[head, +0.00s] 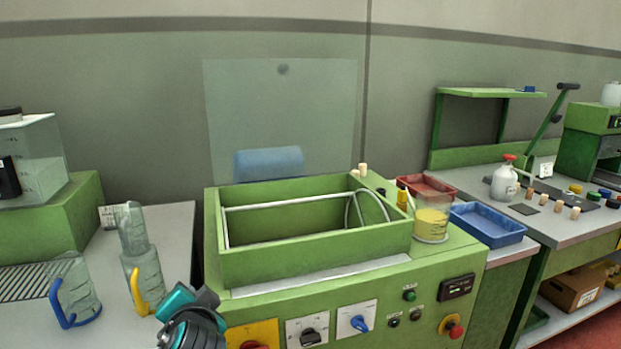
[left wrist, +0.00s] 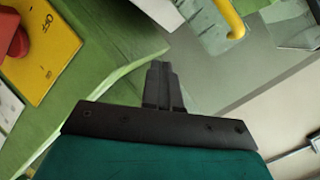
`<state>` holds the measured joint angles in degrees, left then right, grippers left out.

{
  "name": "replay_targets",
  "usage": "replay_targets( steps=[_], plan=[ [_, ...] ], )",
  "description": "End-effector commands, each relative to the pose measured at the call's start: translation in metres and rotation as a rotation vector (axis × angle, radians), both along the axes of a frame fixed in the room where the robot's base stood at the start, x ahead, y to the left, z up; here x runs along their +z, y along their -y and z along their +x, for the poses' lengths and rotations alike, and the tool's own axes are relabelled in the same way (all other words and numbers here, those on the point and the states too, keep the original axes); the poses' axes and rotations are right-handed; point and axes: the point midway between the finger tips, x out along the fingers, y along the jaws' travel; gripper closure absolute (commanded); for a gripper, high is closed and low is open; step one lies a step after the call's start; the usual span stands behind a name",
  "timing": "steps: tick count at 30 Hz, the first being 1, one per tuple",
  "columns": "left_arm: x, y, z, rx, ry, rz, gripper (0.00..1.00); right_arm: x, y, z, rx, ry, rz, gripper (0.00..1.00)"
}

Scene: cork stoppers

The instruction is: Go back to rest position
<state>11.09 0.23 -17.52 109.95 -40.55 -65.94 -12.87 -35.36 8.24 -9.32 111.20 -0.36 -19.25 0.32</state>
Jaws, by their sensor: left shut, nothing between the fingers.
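My left gripper (left wrist: 160,68) shows in the left wrist view with its two dark fingers together and nothing between them. In the head view, a teal and black part of my left arm shows at the bottom, in front of the green machine (head: 300,262). In the left wrist view the fingers point toward the green machine's edge (left wrist: 105,85), with a yellow-handled clear jug (left wrist: 228,18) beyond. My right gripper is in neither view. Several cork stoppers (head: 558,206) stand on the right bench. Another cork (head: 362,170) stands at the machine's back edge.
Two clear jugs, one with a blue handle (head: 76,295) and one with a yellow handle (head: 143,275), stand on the left bench, close to my arm. A beaker of yellow contents (head: 431,226), a blue tray (head: 488,223) and a red tray (head: 426,187) are at the right.

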Motion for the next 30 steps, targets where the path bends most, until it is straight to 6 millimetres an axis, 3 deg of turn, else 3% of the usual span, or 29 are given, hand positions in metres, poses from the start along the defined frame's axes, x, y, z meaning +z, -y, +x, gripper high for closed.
replay_targets(
  steps=[1, 3, 9, 15, 20, 21, 30],
  plan=[
    [-0.028, -0.006, -0.026, 0.015, -0.068, -0.078, 1.00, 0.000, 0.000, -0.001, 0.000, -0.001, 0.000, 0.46],
    [-0.059, -0.010, -0.060, 0.037, -0.157, -0.184, 1.00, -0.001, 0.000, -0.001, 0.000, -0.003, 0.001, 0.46],
    [-0.119, -0.013, -0.162, 0.102, -0.400, -0.444, 1.00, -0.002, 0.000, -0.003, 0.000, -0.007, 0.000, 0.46],
    [-0.139, -0.007, -0.243, 0.148, -0.584, -0.609, 1.00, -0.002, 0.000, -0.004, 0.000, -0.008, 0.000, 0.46],
    [-0.141, 0.000, -0.297, 0.175, -0.711, -0.705, 1.00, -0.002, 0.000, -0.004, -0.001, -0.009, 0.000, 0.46],
    [-0.142, 0.002, -0.303, 0.174, -0.723, -0.721, 1.00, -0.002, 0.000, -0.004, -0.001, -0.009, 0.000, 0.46],
    [-0.179, 0.013, -0.258, 0.061, -0.524, -0.752, 1.00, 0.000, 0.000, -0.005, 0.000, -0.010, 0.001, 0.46]
  ],
)
